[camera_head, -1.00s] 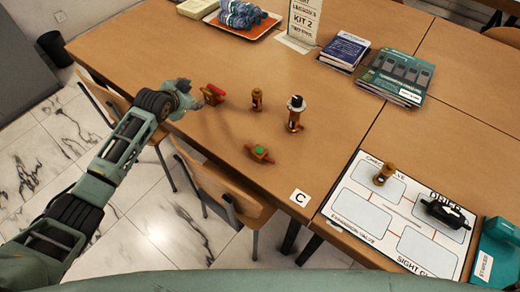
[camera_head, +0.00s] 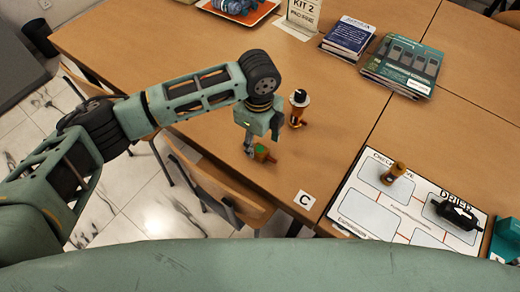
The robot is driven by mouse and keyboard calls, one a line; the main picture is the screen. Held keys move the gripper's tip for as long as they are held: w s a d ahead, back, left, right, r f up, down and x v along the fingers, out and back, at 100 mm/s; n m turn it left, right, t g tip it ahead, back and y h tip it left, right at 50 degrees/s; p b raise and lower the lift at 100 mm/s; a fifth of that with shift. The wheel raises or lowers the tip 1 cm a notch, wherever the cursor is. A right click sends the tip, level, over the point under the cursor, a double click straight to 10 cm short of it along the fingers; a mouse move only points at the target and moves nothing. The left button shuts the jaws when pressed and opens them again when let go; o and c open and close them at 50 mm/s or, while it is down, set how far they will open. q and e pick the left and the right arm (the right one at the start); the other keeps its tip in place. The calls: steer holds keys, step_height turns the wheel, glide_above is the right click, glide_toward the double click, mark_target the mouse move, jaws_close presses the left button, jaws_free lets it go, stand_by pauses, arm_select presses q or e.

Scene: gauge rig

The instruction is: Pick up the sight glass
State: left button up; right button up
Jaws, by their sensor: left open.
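The sight glass (camera_head: 264,154), a small brass fitting with a green round face, lies on the wooden table near its front edge. My left gripper (camera_head: 257,147) is open, pointing down right at it; one finger covers part of its left side. I cannot tell whether the fingers touch it. My right gripper is not in view.
A brass valve with a black and white top (camera_head: 298,107) stands close behind the gripper. The white layout mat (camera_head: 352,208) holds a brass part (camera_head: 393,173) and a black drier (camera_head: 456,213). Booklets (camera_head: 402,66) lie at the back. A chair (camera_head: 215,190) stands in front.

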mark_target(260, 149)
arm_select(q)
steer(key=shift+d+f+p, duration=0.15)
steer(key=shift+f+p, duration=0.15)
steer(key=shift+f, duration=2.05)
steer(key=c, duration=1.3)
jaws_close()
steer(key=shift+r, duration=0.15)
